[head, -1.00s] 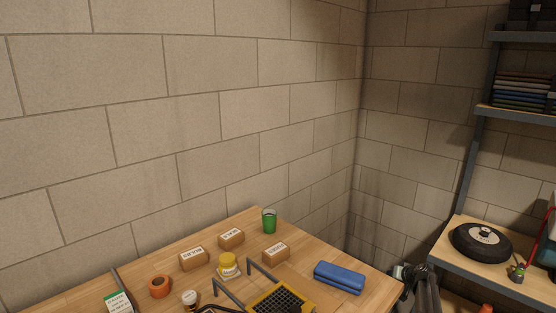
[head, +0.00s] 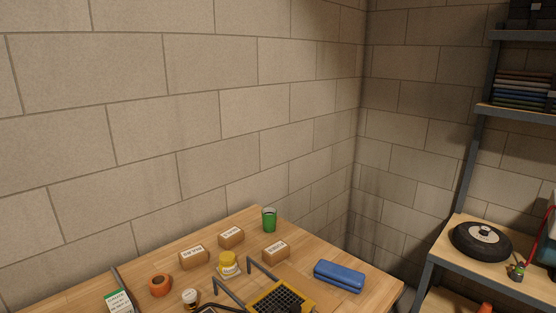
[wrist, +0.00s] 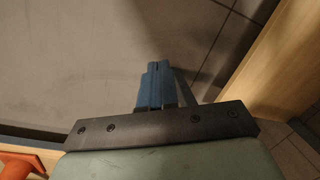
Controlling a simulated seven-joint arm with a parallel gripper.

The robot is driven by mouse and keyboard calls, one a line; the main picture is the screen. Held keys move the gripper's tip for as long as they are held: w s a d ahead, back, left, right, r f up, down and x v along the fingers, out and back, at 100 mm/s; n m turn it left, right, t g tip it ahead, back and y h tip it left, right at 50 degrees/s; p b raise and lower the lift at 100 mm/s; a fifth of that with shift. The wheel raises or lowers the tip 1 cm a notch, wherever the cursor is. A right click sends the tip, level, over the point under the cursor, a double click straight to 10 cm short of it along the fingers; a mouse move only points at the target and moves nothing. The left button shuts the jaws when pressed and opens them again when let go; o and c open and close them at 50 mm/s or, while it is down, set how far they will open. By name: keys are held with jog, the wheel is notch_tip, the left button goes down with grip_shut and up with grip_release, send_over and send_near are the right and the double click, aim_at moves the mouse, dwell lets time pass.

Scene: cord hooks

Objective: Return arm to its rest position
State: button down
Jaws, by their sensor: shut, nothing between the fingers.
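My gripper (wrist: 157,82) shows in the wrist view with its blue fingers together and nothing between them. It points down over a bare grey tiled floor (wrist: 70,60), apart from any object. In the head view my gripper and arm are not visible. The wooden table (head: 355,300) fills the lower part of the head view. Two grey hooks (head: 262,268) stand by a yellow-framed black grid tray (head: 282,300) at the table's front. A black cord (head: 232,308) shows partly at the bottom edge.
Small cardboard boxes (head: 194,257), a yellow-lidded jar (head: 228,265), an orange roll (head: 160,285), a green glass (head: 269,220) and a blue case (head: 339,276) are on the table. A shelf unit (head: 455,270) with a black wheel (head: 482,242) stands at the right. A wooden panel edge (wrist: 270,55) is near my gripper.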

jog(key=s+a+g, duration=0.2)
jog(key=s+a, duration=0.1)
jog(key=s, duration=0.5)
jog(key=s+a+g, duration=0.1)
jog(key=s+a, duration=0.2)
jog(key=s, duration=0.4)
jog(key=s+a+r+n+g+h, duration=0.1)
jog(key=s+a+r+n+g, duration=0.2)
jog(key=s+a, duration=0.5)
jog(key=shift+a+r+h, duration=0.3)
jog(key=shift+a+r, duration=0.25)
jog(key=shift+a, duration=0.15)
